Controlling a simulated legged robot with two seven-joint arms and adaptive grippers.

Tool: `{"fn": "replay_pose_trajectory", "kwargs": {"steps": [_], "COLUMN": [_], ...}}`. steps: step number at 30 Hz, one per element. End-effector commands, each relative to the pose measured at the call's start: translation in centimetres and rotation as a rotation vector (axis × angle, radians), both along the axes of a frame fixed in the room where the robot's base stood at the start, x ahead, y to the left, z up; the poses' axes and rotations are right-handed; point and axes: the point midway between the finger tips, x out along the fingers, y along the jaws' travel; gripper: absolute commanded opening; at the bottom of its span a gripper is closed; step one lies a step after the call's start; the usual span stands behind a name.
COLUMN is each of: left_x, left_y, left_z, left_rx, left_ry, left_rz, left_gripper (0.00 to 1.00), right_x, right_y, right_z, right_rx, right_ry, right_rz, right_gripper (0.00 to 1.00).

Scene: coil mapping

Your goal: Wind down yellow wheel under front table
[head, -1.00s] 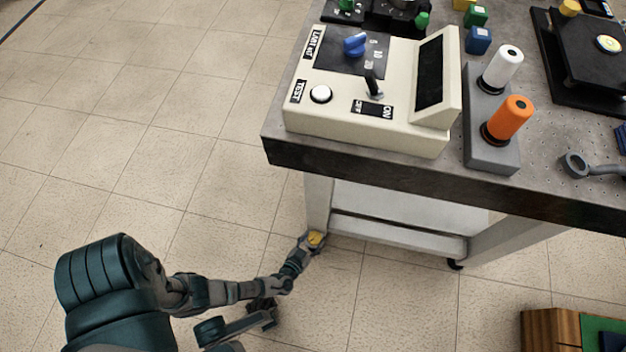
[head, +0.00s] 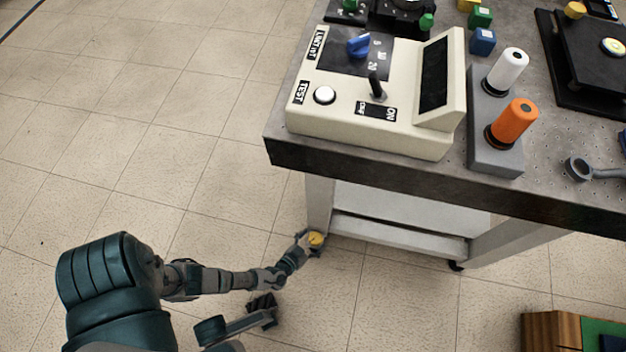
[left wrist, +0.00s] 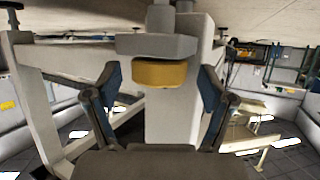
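The yellow wheel (head: 315,239) sits low by the foot of the table's near left leg, close to the floor. In the left wrist view the yellow wheel (left wrist: 160,73) is a short, rounded block below a grey bracket. My left gripper (head: 308,242) reaches in from the left at the wheel. In the left wrist view the fingers of my left gripper (left wrist: 159,85) are spread, one on each side of the wheel, with gaps visible between them and it.
A wooden box (head: 550,330) is at bottom right. The floor at left is clear.

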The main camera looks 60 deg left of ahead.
Motion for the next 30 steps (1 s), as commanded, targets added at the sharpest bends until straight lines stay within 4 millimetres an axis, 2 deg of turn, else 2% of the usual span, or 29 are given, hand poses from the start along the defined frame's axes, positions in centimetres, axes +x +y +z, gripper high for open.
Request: {"fn": "replay_pose_trajectory", "kwargs": {"steps": [5, 10, 24, 30], "left_x": [0.0, -0.1, 0.0, 0.0], "left_y": [0.0, -0.1, 0.0, 0.0], "left_z": [0.1, 1.1, 8.4, 9.8], "left_rx": [-0.001, -0.003, -0.004, -0.003], "left_ry": [0.000, 0.000, -0.002, 0.000], "left_rz": [0.000, 0.002, 0.002, 0.002], "left_gripper": [0.82, 0.82, 0.82, 0.82], "right_x": [-0.1, -0.3, -0.3, -0.3], "right_y": [0.1, 0.0, 0.0, 0.0], "right_z": [0.1, 0.2, 0.2, 0.2], "right_rx": [-0.005, -0.002, 0.000, 0.000], "right_ry": [-0.003, -0.004, -0.004, -0.004], "right_rz": [0.000, 0.000, 0.000, 0.000], "right_gripper": [0.40, 0.40, 0.40, 0.40]}}
